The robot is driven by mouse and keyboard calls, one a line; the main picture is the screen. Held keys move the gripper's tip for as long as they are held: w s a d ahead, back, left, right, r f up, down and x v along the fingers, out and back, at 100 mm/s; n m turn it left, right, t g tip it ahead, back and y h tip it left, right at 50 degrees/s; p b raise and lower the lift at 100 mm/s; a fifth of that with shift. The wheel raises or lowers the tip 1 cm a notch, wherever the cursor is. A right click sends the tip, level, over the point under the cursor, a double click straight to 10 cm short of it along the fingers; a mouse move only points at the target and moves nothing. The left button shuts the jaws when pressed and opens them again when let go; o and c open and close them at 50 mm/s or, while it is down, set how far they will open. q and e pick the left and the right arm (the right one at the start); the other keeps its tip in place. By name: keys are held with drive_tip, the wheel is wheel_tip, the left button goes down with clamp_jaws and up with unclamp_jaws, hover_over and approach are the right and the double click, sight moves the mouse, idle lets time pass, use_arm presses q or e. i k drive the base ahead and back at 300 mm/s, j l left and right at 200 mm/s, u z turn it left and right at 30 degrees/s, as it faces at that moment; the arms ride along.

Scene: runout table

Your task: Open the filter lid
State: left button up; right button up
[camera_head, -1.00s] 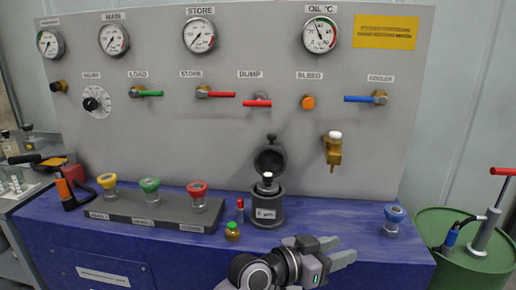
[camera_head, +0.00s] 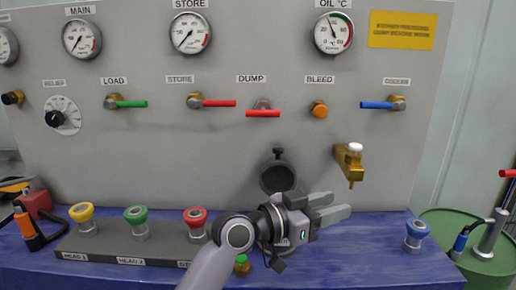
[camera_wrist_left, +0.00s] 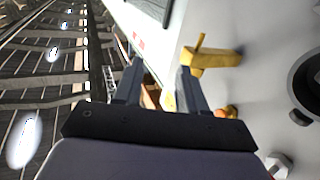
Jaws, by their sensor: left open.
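The filter's black round lid (camera_head: 278,180) stands tilted up against the grey panel, with its hollow side facing me. The filter body under it is mostly hidden behind my left gripper (camera_head: 335,204). The gripper is open and empty, its fingers pointing right, just to the right of and in front of the lid. In the left wrist view, the two gripper fingers (camera_wrist_left: 158,85) are apart with nothing held between them. A dark round part, seemingly the lid (camera_wrist_left: 308,88), shows at the right edge there. My right gripper is not in view.
A brass tap (camera_head: 349,160) sticks out of the panel just above my left gripper. Yellow, green and red knobs (camera_head: 138,222) stand on a dark block at left. A blue knob (camera_head: 417,232) stands at right on the blue table (camera_head: 350,260). A green drum (camera_head: 490,265) is beyond.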

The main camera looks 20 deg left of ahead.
sight(271, 183)
drive_tip(key=i+j, duration=0.1)
drive_tip(key=j, duration=0.3)
drive_tip(key=i+j, duration=0.1)
drive_tip(key=j, duration=0.3)
drive_tip(key=i+j, duration=0.1)
drive_tip(key=j, duration=0.25)
